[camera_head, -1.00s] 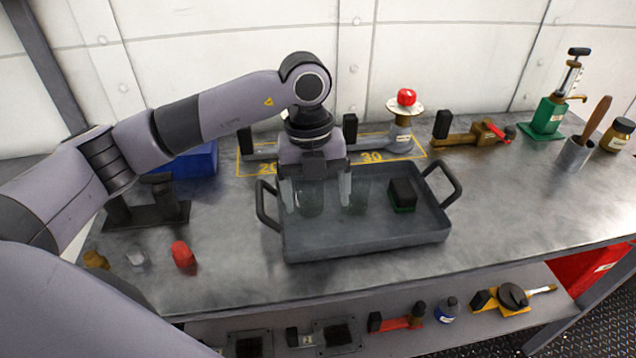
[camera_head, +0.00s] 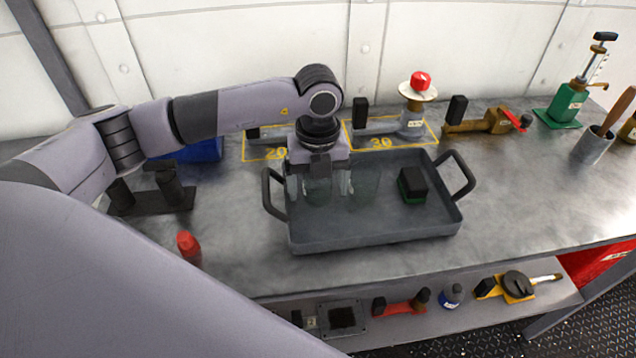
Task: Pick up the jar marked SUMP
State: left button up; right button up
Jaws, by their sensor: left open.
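My left gripper (camera_head: 320,187) is open and points down over the left part of a grey tray (camera_head: 385,235). A clear glass jar (camera_head: 319,187) shows between its two fingers; I cannot tell whether they touch it. A second clear glass jar (camera_head: 364,188) stands in the tray just right of the fingers. I can read no marking on either jar, so I cannot tell which one is SUMP. My gripper body hides the tops of the jars in part. My right gripper is not in view.
A black and green block (camera_head: 412,185) lies in the tray's right part. Tray handles (camera_head: 458,174) stick up at both sides. Valve fittings (camera_head: 411,122) stand behind on yellow-marked spots. A red-capped item (camera_head: 188,247) is at front left.

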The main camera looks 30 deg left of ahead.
pick_arm(q)
jog(key=c, duration=1.2)
jog(key=shift+o, duration=0.2)
